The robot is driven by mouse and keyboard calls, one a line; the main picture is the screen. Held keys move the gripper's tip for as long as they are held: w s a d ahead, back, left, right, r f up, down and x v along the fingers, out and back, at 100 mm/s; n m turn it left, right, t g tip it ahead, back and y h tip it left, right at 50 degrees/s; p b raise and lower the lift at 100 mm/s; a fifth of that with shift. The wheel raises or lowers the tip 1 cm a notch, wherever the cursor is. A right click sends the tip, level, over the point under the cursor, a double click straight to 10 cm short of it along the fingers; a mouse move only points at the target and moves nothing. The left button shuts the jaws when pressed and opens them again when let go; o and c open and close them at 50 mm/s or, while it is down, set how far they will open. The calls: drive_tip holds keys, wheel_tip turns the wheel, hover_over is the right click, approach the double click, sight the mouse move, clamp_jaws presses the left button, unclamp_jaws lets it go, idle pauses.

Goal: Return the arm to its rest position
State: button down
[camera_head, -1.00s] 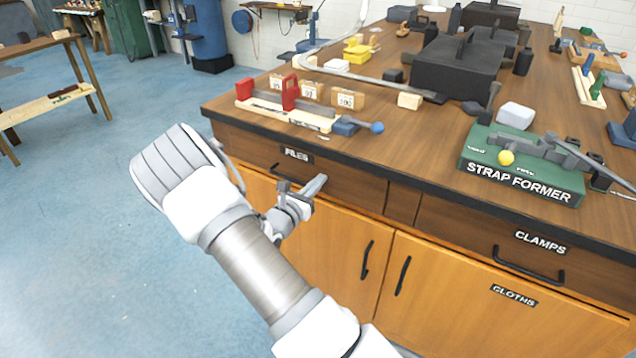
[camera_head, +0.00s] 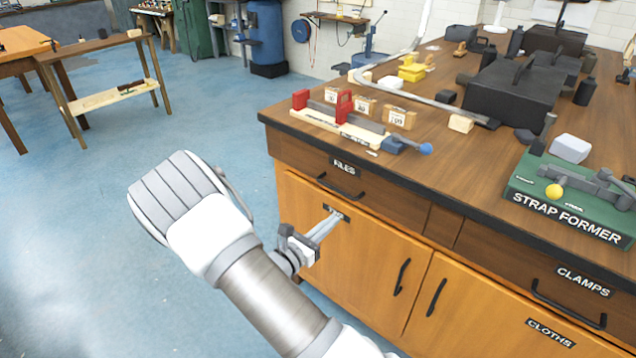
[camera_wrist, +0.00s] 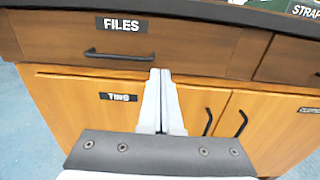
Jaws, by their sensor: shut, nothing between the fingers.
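My gripper (camera_head: 328,226) is shut and empty. In the head view it is in front of the orange cupboard doors, below the drawer labelled FILES (camera_head: 345,167), and partly covers the TINS label. In the wrist view the two pale fingers (camera_wrist: 159,100) lie together and point at the cabinet front. Their tips appear just under the FILES drawer (camera_wrist: 175,45). The wrist view shows the TINS label (camera_wrist: 118,97) to the left of the fingers. I cannot tell how far the tips are from the doors.
The workbench top (camera_head: 470,160) overhangs the drawers. A red and wooden fixture (camera_head: 345,120) and the green strap former (camera_head: 570,200) stand on it. Drawer handles (camera_head: 340,188) and door handles (camera_head: 401,277) stick out. The blue floor (camera_head: 80,250) to the left is open.

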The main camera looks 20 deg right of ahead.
drive_tip(key=s+d+r+m+g+y, duration=0.2)
drive_tip(key=s+r+m+g+y, duration=0.25)
drive_tip(key=s+r+m, duration=0.35)
drive_tip(key=s+d+r+m+g+y, duration=0.1)
drive_tip(key=s+r+m+g+y, duration=0.4)
drive_tip(key=s+m, duration=0.55)
drive_tip(key=s+a+r+m+t+y, duration=0.55)
drive_tip(key=s+a+r, duration=0.25)
drive_tip(key=r, duration=0.2)
wheel_tip(320, 180, up, 14)
drive_tip(key=p, duration=1.4)
drive_tip(key=shift+a+m, duration=0.2)
drive_tip(key=shift+m, duration=0.2)
